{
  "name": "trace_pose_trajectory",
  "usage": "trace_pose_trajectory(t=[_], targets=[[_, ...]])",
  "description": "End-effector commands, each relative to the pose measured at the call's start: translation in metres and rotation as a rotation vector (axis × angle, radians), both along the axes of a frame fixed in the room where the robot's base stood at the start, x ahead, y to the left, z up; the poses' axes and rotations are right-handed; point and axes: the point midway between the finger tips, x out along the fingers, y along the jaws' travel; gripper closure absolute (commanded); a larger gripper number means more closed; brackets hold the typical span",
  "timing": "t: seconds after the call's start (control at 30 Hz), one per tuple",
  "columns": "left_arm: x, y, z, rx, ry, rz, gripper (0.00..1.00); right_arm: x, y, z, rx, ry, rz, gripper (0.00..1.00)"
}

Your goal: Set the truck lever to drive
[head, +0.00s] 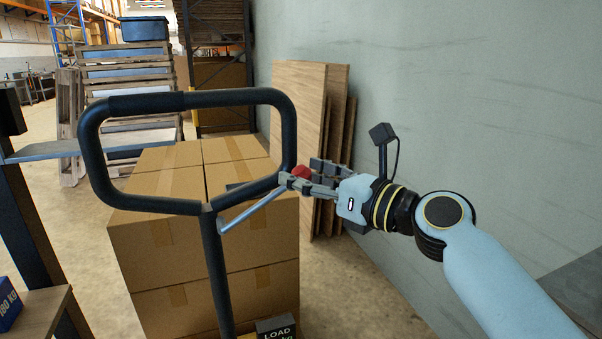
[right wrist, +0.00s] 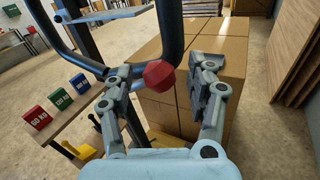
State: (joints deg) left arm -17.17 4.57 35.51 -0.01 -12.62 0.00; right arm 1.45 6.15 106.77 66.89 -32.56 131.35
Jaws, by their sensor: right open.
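The truck lever (head: 252,210) is a thin blue-grey rod that slants up to the right from the dark handle post, below the black handle loop (head: 190,99). Its red knob (head: 301,172) shows at my right gripper (head: 299,174). In the right wrist view, the red knob (right wrist: 159,76) appears between the two spread fingers of the right gripper (right wrist: 163,72), nearer the left finger. The right gripper is open, and I cannot tell whether a finger touches the knob. The lever rod is hardly visible in that view. My left gripper is out of view.
Stacked cardboard boxes (head: 250,205) stand behind the handle. Wooden boards (head: 310,105) lean on the grey wall (head: 440,110) to the right. A wooden bench (right wrist: 72,123) with red, green and blue weight blocks stands at left. Open floor shows right of the boxes.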

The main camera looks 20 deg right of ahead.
Motion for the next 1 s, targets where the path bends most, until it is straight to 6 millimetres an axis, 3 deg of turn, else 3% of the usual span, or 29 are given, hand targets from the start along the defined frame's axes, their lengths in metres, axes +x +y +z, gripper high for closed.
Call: trace_pose_trajectory(t=[0.13, 0.43, 0.83, 1.0], targets=[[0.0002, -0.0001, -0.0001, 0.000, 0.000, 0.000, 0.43, 0.0097, 0.0059, 0.0000, 0.000, 0.000, 0.000, 0.43], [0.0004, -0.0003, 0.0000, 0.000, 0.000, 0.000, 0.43, 0.0113, 0.0068, -0.0001, 0.000, 0.001, 0.000, 0.45], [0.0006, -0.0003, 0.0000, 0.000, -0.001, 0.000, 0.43, 0.0111, 0.0066, -0.0002, -0.001, 0.000, 0.000, 0.97], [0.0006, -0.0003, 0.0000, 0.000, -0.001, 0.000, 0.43, 0.0110, 0.0065, -0.0006, -0.003, 0.001, 0.000, 1.00]])
